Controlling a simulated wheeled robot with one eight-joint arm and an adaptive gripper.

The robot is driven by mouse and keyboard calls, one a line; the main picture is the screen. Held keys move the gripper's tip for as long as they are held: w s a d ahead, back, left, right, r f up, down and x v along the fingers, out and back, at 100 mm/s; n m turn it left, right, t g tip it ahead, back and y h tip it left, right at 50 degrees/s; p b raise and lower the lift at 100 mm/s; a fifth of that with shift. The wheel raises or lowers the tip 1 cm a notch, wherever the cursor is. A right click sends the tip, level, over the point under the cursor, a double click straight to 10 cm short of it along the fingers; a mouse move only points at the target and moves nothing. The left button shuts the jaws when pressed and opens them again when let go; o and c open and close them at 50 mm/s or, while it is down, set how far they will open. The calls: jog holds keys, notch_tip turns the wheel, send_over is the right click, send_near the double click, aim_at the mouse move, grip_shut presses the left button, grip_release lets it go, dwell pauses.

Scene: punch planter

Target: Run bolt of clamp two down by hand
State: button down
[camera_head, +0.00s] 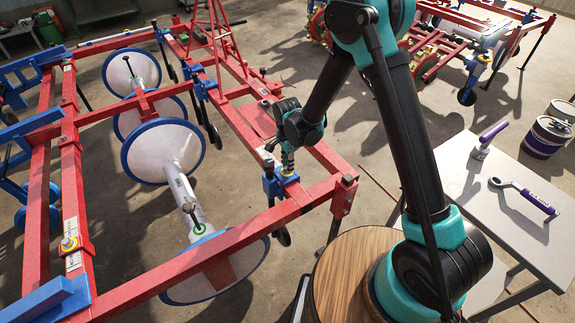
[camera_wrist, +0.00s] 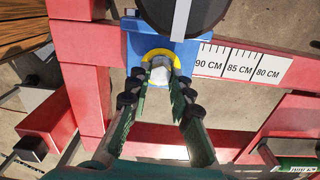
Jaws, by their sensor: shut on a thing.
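A blue clamp (camera_head: 272,186) sits on the red frame bar near the middle of the head view. In the wrist view the blue clamp (camera_wrist: 136,48) carries a yellow ring around a pale grey bolt head (camera_wrist: 160,74). My gripper (camera_head: 288,165) points down at this clamp from above. In the wrist view my gripper (camera_wrist: 160,80) has its two green fingers on either side of the bolt head and is shut on it. The bolt's shank and its depth in the clamp are hidden. No number shows on the clamp.
A scale strip (camera_wrist: 243,64) lies on the red bar beside the clamp. Another blue clamp (camera_head: 205,89) sits further back on the frame. A side table (camera_head: 467,213) at right holds a purple-handled wrench (camera_head: 527,196) and a purple-handled brush (camera_head: 486,143). Buckets (camera_head: 545,138) stand behind it.

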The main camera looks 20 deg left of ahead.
jog(key=c, duration=1.4)
grip_release()
jog(key=shift+o, duration=0.2)
jog(key=shift+r, duration=0.1)
notch_tip(320, 180, up, 12)
notch_tip(320, 180, up, 12)
